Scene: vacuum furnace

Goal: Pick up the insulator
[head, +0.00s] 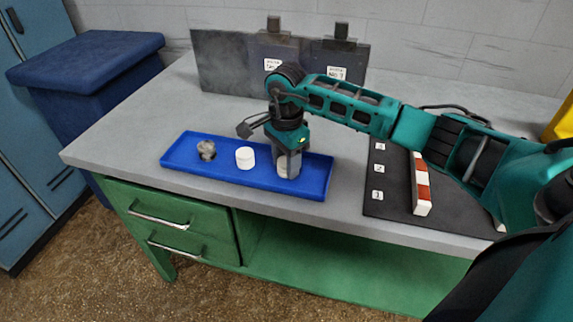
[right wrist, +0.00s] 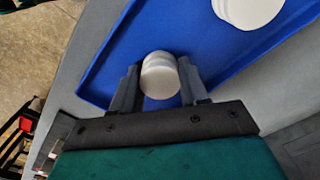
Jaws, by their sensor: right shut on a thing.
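The insulator, a small white round piece, is between the fingers of my right gripper (head: 288,170). In the right wrist view the insulator (right wrist: 160,76) sits between the two grey fingers, which are shut on it. The gripper points down over the right part of the blue tray (head: 222,178). In the head view the fingers hide most of the insulator. I cannot tell whether it still touches the tray floor. My left gripper is not in view.
A larger white cylinder (head: 245,158) and a grey metal piece (head: 206,150) stand in the tray to the left. A dark numbered mat (head: 390,205) with a red and white bar (head: 421,184) lies right. Dark panels (head: 228,65) stand behind. The table's left end is clear.

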